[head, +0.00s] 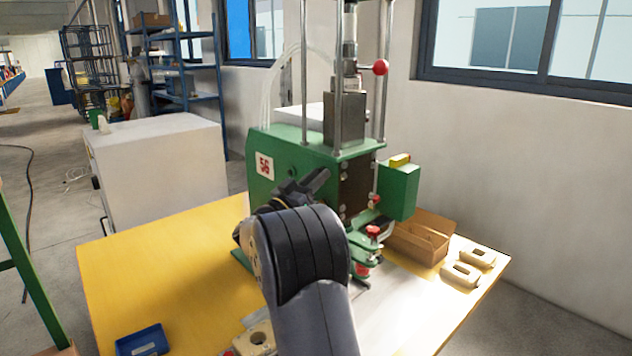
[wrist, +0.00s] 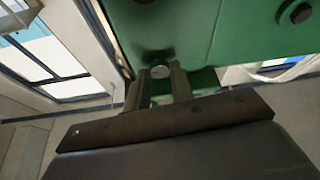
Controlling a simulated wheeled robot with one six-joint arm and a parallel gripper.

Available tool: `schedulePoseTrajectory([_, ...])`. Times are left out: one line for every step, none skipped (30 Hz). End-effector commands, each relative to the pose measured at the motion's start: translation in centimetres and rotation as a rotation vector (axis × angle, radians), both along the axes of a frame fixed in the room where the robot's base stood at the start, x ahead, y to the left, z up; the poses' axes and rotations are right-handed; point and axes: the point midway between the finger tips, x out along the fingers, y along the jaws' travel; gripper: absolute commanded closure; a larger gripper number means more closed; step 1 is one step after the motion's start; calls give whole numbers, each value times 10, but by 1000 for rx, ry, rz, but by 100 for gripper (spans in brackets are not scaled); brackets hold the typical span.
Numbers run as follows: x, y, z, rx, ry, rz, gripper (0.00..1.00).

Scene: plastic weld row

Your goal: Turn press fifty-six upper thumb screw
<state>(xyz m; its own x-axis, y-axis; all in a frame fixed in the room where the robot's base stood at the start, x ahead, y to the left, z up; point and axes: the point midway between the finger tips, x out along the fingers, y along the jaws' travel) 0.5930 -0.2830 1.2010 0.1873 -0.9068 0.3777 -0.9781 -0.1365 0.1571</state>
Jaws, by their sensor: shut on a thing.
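The green press (head: 280,165) with a red "56" label stands on the yellow table. My gripper (head: 320,180) is at the press's body, right of the label. In the wrist view, my gripper (wrist: 163,86) has its two fingers on either side of a small round grey screw head (wrist: 160,70). The screw head sits against the green face of the press and the fingers are closed on it. In the head view the screw is hidden by my gripper and arm.
A green box (head: 400,190) juts from the press's right side. A red-topped knob (head: 373,231) is below it. A cardboard tray (head: 425,232) and two beige parts (head: 461,274) lie at the right. A blue tray (head: 142,341) is at the front left. The table's left part is clear.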

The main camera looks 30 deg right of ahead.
Motion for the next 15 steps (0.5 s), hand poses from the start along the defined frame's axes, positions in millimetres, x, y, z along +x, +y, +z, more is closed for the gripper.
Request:
schedulePoseTrajectory([1, 0, -4, 4, -28, 0, 100])
schedulePoseTrajectory([1, 0, -4, 7, -48, 0, 100])
schedulePoseTrajectory([1, 0, -5, 10, -77, 1, 100])
schedulePoseTrajectory([2, 1, -5, 13, -100, 1, 100])
schedulePoseTrajectory([2, 1, -5, 18, -125, 0, 100])
schedulePoseTrajectory([2, 1, -5, 22, -160, 0, 100])
schedulePoseTrajectory([2, 1, -5, 25, -188, 1, 100])
schedulePoseTrajectory([3, 1, -5, 29, -214, 1, 100])
schedulePoseTrajectory([3, 1, -5, 34, -252, 1, 100])
schedulePoseTrajectory([3, 1, -5, 39, -281, 0, 100])
schedulePoseTrajectory([3, 1, -5, 42, -309, 0, 100])
schedulePoseTrajectory([4, 1, -4, 47, -346, 1, 100])
schedulePoseTrajectory([4, 1, -4, 52, -374, 1, 100])
schedulePoseTrajectory([4, 1, -4, 56, -403, 1, 100])
schedulePoseTrajectory([4, 1, -4, 61, -440, 0, 100])
